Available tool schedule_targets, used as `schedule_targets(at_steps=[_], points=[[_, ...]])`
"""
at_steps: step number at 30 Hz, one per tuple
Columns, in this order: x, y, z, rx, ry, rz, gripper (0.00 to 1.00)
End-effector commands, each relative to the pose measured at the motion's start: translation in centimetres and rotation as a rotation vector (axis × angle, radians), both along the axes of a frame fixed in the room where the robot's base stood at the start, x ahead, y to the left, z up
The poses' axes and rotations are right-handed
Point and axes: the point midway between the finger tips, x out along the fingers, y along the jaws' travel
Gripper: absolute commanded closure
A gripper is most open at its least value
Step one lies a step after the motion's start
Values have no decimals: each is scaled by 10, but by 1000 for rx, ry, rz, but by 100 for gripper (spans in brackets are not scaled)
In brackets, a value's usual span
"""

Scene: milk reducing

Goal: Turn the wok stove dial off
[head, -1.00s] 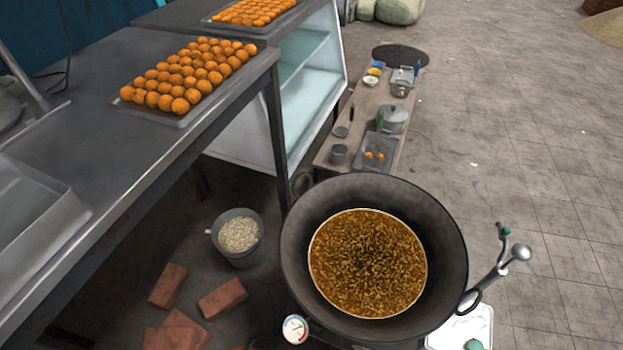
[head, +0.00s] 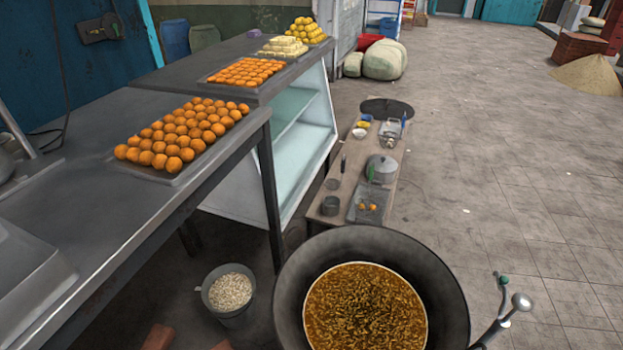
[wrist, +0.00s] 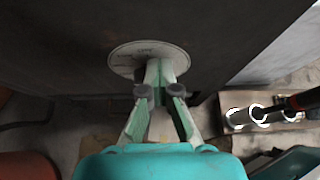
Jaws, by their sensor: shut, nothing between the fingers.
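The wok (head: 440,285), dark and wide with brown bubbling contents, fills the bottom centre of the head view. The stove under it is hidden there. In the wrist view a round pale dial plate (wrist: 128,58) with small markings sits on a dark panel (wrist: 60,45). My gripper (wrist: 161,68) is right in front of this plate with its fingers together and nothing held. The fingers cover part of the plate, and the knob and its setting cannot be made out. Whether the fingertips touch the dial cannot be told. My gripper is not in the head view.
A metal table (head: 60,215) with a tray of orange balls (head: 180,135) stands left. A bucket (head: 229,290) is on the floor left of the wok. A low bench (head: 335,195) with pots lies behind it. Floor at right is open.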

Motion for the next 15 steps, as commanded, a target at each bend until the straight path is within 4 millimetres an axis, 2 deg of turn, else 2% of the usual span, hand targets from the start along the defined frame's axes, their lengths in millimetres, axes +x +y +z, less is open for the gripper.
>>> schedule_targets(at_steps=[15], points=[[-2,-2,5,2,2,0,100]])
